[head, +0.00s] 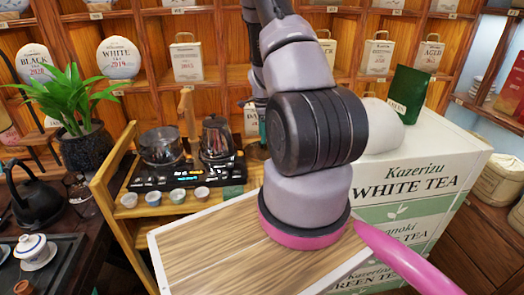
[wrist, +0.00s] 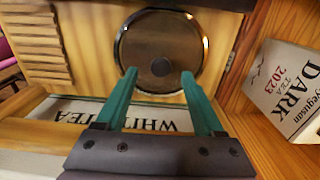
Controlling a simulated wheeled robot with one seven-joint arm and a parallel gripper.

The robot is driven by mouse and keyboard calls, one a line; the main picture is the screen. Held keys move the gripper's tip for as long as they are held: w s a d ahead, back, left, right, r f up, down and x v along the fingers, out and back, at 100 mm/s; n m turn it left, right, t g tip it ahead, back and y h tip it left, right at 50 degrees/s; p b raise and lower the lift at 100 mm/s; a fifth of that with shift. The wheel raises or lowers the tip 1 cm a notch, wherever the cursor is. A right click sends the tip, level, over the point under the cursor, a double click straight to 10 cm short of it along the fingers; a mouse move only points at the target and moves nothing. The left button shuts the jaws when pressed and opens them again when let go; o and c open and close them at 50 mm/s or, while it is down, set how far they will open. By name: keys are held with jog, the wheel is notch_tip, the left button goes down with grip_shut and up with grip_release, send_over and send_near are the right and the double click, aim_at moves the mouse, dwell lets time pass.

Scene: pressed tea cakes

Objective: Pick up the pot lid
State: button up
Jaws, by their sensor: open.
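Nothing is held. I cannot tell how much gap is left between fingertips and lid. In the head view my arm hides the lid and most of the gripper.
White tea boxes (head: 430,170) stand at right. A "DARK" tea package (wrist: 287,88) is right of the lid in the wrist view.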

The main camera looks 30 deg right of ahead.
aim_at(262, 146)
jog(key=shift+f, duration=1.5)
grip_shut()
